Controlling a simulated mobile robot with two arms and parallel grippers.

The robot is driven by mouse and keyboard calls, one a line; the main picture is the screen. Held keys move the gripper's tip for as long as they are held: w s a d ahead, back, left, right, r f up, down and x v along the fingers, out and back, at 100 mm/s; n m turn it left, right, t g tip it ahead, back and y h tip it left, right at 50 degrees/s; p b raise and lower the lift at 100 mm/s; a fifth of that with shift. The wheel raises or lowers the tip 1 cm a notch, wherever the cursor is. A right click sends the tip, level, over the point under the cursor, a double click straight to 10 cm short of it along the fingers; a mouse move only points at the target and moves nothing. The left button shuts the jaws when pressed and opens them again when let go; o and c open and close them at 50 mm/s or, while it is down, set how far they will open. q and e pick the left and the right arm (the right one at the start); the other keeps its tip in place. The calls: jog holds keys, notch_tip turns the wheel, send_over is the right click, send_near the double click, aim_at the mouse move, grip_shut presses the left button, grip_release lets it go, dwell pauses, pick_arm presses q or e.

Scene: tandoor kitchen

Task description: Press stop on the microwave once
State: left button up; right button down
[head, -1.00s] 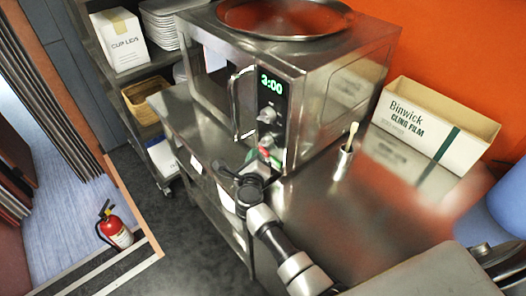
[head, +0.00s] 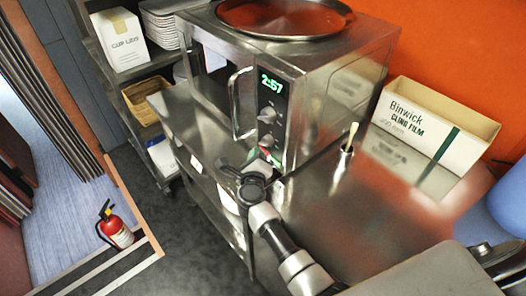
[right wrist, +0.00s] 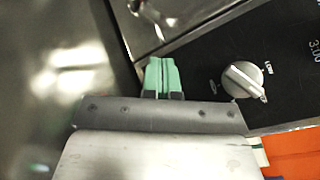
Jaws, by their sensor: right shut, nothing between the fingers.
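The steel microwave (head: 335,95) stands on a steel counter, with its black control panel (head: 281,92) facing front left. Its green display (head: 271,82) reads 2:57. A silver knob (right wrist: 243,80) on the panel shows in the right wrist view. My right gripper (head: 262,158) is at the lower end of the panel, where small red and green patches show; I cannot tell button from fingertip there. In the right wrist view its green fingertips (right wrist: 162,74) are together and empty, close to the panel's lower edge. The stop button cannot be made out, nor whether the fingertips touch the panel. My left gripper is not in view.
A round tray (head: 284,14) lies on the microwave. A cup with a brush (head: 346,156) and a cling film box (head: 428,126) stand to its right on the counter. A shelf with a cup lids box (head: 119,40) is at left. A fire extinguisher (head: 115,226) stands on the floor.

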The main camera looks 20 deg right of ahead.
dwell(0.4)
jog(key=shift+s+a, duration=0.25)
jog(key=shift+a, duration=0.4)
jog(key=shift+a, duration=0.1)
